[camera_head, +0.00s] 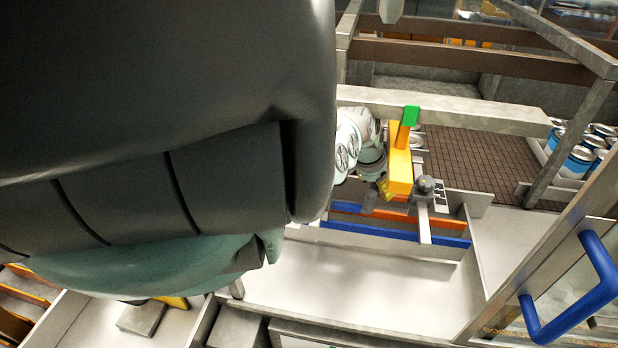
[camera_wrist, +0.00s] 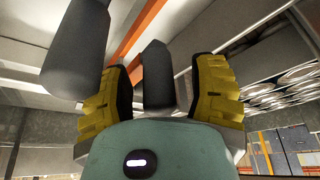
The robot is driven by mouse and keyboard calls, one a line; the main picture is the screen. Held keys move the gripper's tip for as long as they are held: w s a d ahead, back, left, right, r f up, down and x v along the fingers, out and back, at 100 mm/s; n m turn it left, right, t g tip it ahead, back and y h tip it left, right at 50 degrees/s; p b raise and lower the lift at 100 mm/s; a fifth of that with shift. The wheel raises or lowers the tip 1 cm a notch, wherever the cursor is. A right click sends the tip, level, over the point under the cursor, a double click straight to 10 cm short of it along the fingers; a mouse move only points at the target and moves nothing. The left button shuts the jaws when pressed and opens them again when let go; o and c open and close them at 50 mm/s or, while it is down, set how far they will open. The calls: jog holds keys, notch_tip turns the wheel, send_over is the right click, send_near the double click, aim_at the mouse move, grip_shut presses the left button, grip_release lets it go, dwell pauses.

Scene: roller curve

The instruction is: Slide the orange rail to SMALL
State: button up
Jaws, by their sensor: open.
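The orange rail (camera_head: 447,223) is a long thin bar running left to right behind a parallel blue rail, partly hidden by my arm and a bracket. It also shows in the wrist view as an orange strip (camera_wrist: 138,35). My gripper (camera_head: 378,192) is small and partly hidden in the head view, at the left of a yellow-orange block. In the wrist view my open gripper (camera_wrist: 159,88) has its two yellow fingers on either side of a dark grey post (camera_wrist: 157,70). I cannot tell whether they touch it. No SMALL label is readable.
The yellow-orange block (camera_head: 399,172) with a green top (camera_head: 411,115) stands beside a grey knob (camera_head: 424,186) and a small marked plate (camera_head: 441,194). The blue rail (camera_head: 350,228) lies in front. A blue handle (camera_head: 596,275) is at right. Cans (camera_head: 577,160) stand behind. My dark arm covers the left.

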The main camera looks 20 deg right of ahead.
grip_shut()
dwell(0.3)
jog(key=shift+w+f, duration=0.15)
jog(key=shift+w+d+f+b, duration=0.1)
jog(key=shift+w+f+b, duration=0.1)
jog(key=shift+b, duration=0.65)
jog(key=w+d+b, duration=0.1)
jog(key=w+b, duration=0.1)
jog(key=b, duration=0.5)
jog(key=shift+d+r+b, duration=0.1)
jog(key=shift+d+b, duration=0.05)
jog(key=shift+b, duration=0.2)
jog(key=shift+w+d+r, duration=0.1)
jog(key=shift+r, duration=0.1)
